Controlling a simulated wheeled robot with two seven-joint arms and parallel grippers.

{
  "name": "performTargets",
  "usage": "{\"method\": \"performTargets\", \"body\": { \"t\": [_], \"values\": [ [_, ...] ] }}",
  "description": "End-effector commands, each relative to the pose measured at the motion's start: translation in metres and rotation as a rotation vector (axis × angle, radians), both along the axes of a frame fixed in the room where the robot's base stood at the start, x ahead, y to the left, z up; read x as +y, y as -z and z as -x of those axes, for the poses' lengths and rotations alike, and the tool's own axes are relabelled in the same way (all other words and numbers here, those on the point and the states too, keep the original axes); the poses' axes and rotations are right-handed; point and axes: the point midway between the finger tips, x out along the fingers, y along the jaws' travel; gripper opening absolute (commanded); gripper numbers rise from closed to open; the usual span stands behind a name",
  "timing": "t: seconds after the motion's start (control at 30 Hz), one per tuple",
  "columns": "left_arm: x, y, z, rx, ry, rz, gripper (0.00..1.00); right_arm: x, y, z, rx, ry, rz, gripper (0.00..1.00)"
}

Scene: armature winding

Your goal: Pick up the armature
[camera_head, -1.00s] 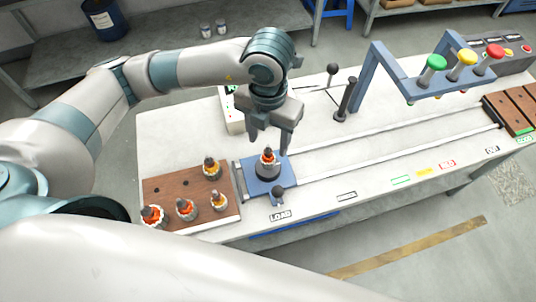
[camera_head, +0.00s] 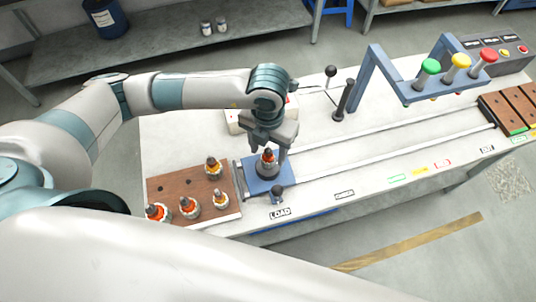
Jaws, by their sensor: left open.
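Several more armatures, with orange or yellow windings, stand on the brown wooden tray (camera_head: 165,187) to the left. My right gripper is not in view.
Two rails (camera_head: 380,147) run right from the fixture along the white table. A blue-grey frame (camera_head: 372,75) with green, yellow and red buttons stands at the back right. A dark post (camera_head: 343,100) and a ball-topped lever (camera_head: 330,72) stand behind the rails. Brown blocks (camera_head: 505,112) lie at the far right.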

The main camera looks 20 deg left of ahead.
Motion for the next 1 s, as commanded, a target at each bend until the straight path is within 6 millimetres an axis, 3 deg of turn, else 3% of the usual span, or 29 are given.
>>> {"method": "performTargets", "body": {
  "t": [0.07,0.3,0.77,1.0],
  "values": [
    [0.002,0.005,-0.001,0.002,-0.001,-0.002,0.53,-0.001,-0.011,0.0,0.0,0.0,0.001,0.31],
    [0.001,0.028,-0.001,0.0,0.001,-0.001,0.53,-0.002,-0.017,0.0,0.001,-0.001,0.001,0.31],
    [0.001,0.029,-0.001,-0.001,0.0,0.0,0.53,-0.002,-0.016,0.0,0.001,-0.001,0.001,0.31],
    [0.001,0.029,-0.001,-0.001,0.0,0.0,0.03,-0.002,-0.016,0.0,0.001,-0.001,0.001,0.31]
  ]
}}
